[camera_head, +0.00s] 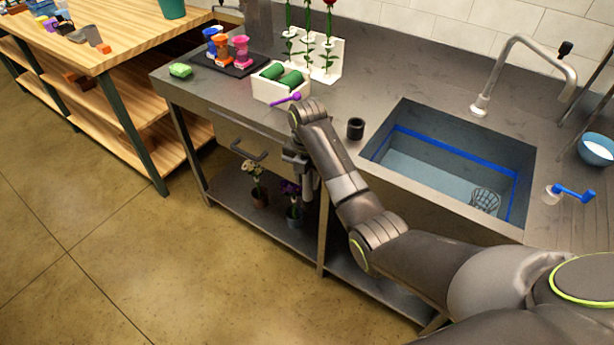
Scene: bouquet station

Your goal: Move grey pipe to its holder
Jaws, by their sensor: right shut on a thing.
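My right gripper (300,166) points down in front of the counter's front side, left of the sink, above the lower shelf. It is shut on a slim grey piece that looks like the grey pipe (308,187), which hangs roughly upright below the wrist. The jaws are small and partly hidden by my arm. A small dark round cup (355,128) stands on the counter right of the arm. I cannot tell which thing is the pipe's holder. My left gripper is not in view.
The sink (440,165) lies right. Potted flowers (258,190) stand on the lower shelf.

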